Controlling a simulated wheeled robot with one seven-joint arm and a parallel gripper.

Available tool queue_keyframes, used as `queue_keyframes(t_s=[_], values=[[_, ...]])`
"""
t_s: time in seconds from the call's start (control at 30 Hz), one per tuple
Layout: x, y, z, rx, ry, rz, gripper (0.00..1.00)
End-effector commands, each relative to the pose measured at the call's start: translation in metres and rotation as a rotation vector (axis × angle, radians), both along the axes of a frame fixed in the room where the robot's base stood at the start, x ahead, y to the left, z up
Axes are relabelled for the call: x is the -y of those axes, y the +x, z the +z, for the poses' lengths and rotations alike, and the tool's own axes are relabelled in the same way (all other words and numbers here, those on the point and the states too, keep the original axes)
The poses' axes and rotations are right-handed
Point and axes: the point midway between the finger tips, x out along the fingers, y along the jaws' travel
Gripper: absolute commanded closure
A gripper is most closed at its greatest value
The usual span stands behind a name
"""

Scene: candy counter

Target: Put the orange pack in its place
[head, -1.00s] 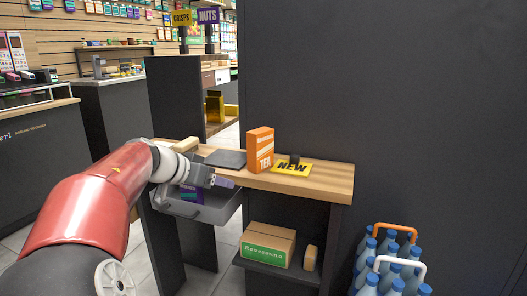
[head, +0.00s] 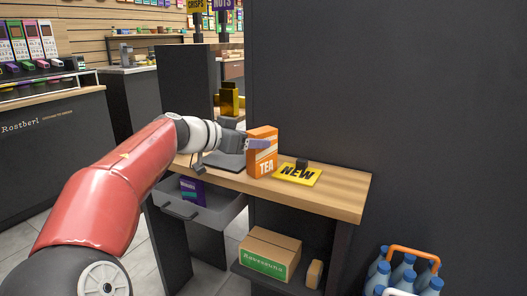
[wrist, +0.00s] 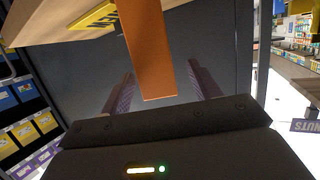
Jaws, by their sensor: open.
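The orange pack (head: 262,160), a box marked TEA, stands upright on the wooden counter top (head: 325,197). My gripper (head: 259,143) is at the upper part of the pack, with one purple-grey finger showing across its front. In the wrist view, the orange pack (wrist: 148,50) reaches in between the two spread fingers of my open gripper (wrist: 161,70). It looks closer to the left finger; I cannot tell whether it touches. The pack still rests on the counter. The far finger is hidden in the head view.
A yellow NEW sign (head: 298,175) lies just right of the pack. A grey drawer (head: 210,215) hangs open below, with a purple pack (head: 192,189) inside. A cardboard box (head: 270,254) sits on the lower shelf. Blue bottles (head: 403,272) stand at the lower right.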

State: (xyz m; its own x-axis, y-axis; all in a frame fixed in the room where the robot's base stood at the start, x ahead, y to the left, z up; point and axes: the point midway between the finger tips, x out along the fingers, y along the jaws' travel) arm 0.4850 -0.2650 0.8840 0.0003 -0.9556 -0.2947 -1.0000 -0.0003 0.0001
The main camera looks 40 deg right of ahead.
Motion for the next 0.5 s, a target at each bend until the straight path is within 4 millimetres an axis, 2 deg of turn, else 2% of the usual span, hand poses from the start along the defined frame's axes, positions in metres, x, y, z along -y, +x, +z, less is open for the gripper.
queue_keyframes(t_s=[0.2,0.5], values=[[0.030,-0.003,-0.011,-0.002,0.001,-0.002,0.38],[0.035,-0.003,-0.014,0.000,0.000,0.001,0.38]])
